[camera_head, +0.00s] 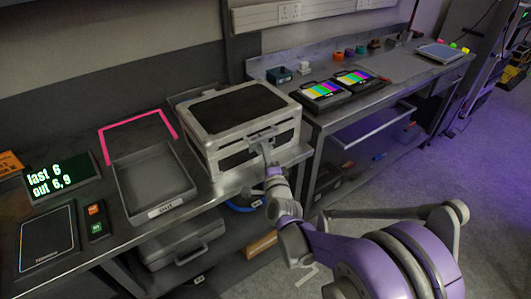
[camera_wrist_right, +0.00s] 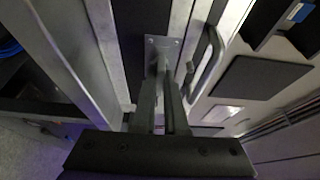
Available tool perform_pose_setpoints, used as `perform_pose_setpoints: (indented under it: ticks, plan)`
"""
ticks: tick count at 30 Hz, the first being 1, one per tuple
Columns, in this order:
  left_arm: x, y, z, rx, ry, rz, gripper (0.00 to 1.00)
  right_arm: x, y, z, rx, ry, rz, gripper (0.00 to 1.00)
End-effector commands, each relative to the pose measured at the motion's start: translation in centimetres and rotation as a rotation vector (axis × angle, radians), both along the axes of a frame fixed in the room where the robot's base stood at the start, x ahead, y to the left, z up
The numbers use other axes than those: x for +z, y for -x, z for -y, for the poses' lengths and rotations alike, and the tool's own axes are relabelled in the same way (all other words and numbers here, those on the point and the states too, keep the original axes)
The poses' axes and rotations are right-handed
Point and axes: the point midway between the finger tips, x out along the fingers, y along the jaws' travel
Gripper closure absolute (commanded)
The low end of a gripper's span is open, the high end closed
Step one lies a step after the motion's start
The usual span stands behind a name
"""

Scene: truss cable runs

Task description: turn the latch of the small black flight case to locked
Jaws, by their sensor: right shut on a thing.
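The small black flight case (camera_head: 236,108) has a black lid panel and pale metal edges. It stands shut on the bench in the head view. Its latch (camera_head: 263,136) is on the front face, mostly hidden behind my right gripper (camera_head: 267,154). In the right wrist view the latch's metal plate (camera_wrist_right: 160,46) shows just past the fingertips. My right gripper (camera_wrist_right: 165,82) is shut on the latch there. The fingers hide much of the latch, so its exact turn is hard to tell. My left gripper is out of view.
A grey tray (camera_head: 155,212) labelled OUT and a pink-marked area (camera_head: 136,128) lie left of the case. A display (camera_head: 62,182) reads "last 6 out 6, 9". Two colour-bar screens (camera_head: 324,90) lie on the right bench. A case handle (camera_wrist_right: 211,64) is close beside the fingers.

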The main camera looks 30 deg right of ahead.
Motion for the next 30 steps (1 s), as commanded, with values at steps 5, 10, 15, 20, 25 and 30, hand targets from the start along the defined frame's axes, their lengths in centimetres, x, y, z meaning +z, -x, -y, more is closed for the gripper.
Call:
perform_pose_setpoints:
  ticks: [5,10,15,20,25,30]
  plan:
    - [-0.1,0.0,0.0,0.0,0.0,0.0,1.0,0.0,0.0,0.0,0.0,0.009,0.0,1.0]
    - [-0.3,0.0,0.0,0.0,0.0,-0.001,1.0,-0.1,0.0,0.0,0.0,0.055,0.004,1.0]
    - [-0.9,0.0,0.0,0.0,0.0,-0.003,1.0,-0.3,0.0,0.0,0.0,0.154,0.012,1.0]
    - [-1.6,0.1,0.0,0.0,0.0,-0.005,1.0,-0.4,0.0,0.0,0.0,0.29,0.021,1.0]
    - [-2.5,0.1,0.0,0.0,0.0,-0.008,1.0,-0.6,0.0,0.1,-0.001,0.451,0.034,1.0]
    - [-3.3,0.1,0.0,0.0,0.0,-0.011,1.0,-0.6,0.0,0.2,0.0,0.613,0.047,1.0]
